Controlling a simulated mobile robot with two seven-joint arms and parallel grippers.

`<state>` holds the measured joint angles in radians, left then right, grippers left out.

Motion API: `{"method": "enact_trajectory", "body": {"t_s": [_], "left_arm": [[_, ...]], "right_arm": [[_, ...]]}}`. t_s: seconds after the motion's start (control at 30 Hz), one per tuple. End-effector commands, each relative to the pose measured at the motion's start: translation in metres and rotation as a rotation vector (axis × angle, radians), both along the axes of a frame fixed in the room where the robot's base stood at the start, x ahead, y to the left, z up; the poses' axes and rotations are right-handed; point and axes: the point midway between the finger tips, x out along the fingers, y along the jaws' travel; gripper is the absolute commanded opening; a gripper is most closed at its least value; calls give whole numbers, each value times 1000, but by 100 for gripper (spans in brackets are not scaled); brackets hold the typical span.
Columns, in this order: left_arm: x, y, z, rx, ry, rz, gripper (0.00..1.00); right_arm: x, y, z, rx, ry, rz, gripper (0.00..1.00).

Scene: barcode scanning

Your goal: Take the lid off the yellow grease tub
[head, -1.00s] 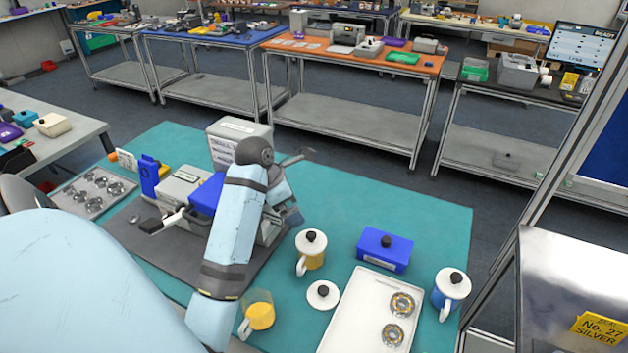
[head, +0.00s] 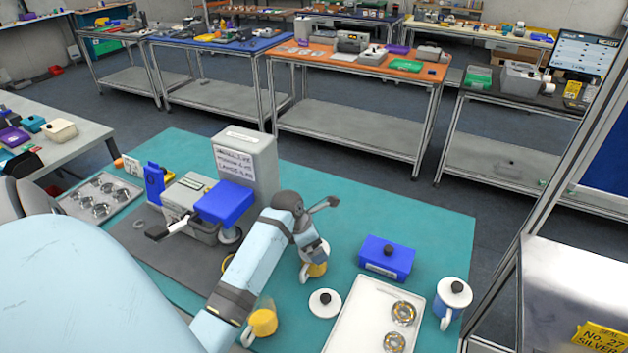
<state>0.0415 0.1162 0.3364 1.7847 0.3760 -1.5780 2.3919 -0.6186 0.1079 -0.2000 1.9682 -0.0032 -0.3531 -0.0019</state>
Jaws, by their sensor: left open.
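The yellow grease tub (head: 316,271) stands on the teal mat (head: 285,275) right of centre, upright, with a white handle at its lower left. My left gripper (head: 316,250) is open, right over the top of the tub. It hides the lid and its knob, and I cannot tell whether the fingers touch them. My right gripper is not in view.
A blue box (head: 387,258), a white tray (head: 366,315) with bearings and a lidded blue-and-white mug (head: 454,298) stand right. A grey and blue machine (head: 224,203) is left.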

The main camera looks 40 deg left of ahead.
Motion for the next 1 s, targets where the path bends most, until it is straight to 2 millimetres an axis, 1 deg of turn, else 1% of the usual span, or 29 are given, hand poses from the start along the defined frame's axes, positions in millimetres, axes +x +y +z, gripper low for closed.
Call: {"method": "enact_trajectory", "body": {"t_s": [0.1, 0.27, 0.3, 0.37, 0.4, 0.43, 0.47, 0.83, 1.0], "left_arm": [[2, -1, -6, 0, 1, 0, 100], [2, -1, -6, 0, 0, -1, 100], [2, -1, -6, 0, 0, -1, 98], [2, -1, -6, 0, 0, -1, 84], [2, -1, -6, 0, 0, -1, 75], [2, -1, -6, 0, 0, -1, 68], [2, -1, -6, 0, 0, -1, 64], [2, -1, -4, 0, 0, -1, 64], [2, -1, 5, 0, -3, -1, 64]], "right_arm": [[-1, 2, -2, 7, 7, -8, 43], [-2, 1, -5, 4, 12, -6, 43], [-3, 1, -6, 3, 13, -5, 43], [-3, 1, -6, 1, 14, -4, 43], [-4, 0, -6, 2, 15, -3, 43], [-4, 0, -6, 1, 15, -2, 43], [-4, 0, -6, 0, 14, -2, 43], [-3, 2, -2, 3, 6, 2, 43], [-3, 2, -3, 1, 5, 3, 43]]}}
